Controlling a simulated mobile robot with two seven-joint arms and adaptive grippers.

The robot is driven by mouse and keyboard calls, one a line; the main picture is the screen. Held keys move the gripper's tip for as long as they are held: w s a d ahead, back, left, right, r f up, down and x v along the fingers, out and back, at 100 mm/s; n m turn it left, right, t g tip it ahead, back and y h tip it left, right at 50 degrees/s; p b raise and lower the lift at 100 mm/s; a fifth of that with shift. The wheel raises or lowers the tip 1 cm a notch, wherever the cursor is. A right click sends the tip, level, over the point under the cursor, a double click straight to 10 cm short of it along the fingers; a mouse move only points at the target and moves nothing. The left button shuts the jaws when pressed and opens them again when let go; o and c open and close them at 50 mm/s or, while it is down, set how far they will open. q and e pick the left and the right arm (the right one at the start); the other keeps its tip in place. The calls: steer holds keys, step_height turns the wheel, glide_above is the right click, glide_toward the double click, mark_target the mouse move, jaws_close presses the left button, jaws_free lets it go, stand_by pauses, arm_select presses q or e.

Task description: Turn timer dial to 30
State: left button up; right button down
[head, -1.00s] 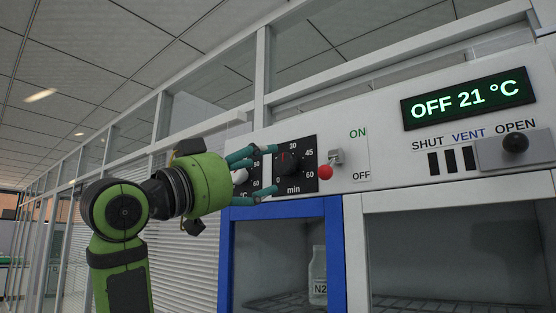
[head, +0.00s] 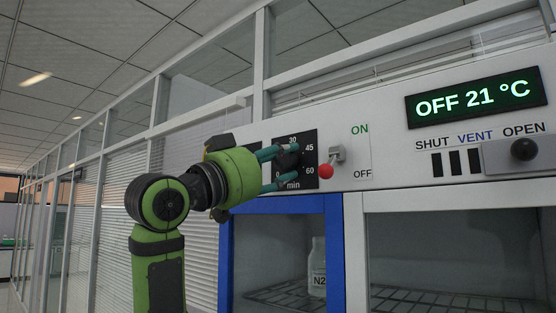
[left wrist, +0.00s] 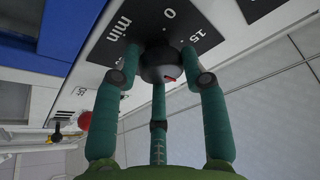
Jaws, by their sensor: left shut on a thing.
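The timer dial (head: 288,160) is a dark round knob on a black plate (head: 311,160) marked 0, 30, 45, 60 and "min". It also shows in the left wrist view (left wrist: 158,62), with a red mark on its face pointing to the lower right there. I cannot read which number the mark meets. My left gripper (head: 276,168) has its teal fingers around the dial and is shut on it. In the left wrist view the fingers (left wrist: 165,85) touch its sides. My right gripper is in neither view.
Just right of the plate is a switch with a red knob (head: 326,171), between ON and OFF labels. A display (head: 475,102) reads OFF 21 °C. A vent slider (head: 523,149) stands at OPEN. Below, a blue-framed chamber (head: 335,250) holds an N2 bottle (head: 318,268).

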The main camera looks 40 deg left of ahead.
arm_select(q)
steer(key=shift+s+a+r+n+t+y+b, duration=0.15)
steer(key=shift+s+r+n+t+y+b, duration=0.15)
steer(key=shift+n+y, duration=0.1)
steer(key=o, duration=1.1)
steer(key=shift+w, duration=0.15)
steer(key=shift+s+f, duration=0.3)
steer(key=shift+s, duration=0.25)
steer(key=v, duration=1)
steer(key=shift+s+a+f, duration=0.1)
steer(key=shift+s+a, duration=0.05)
steer(key=shift+s, duration=0.25)
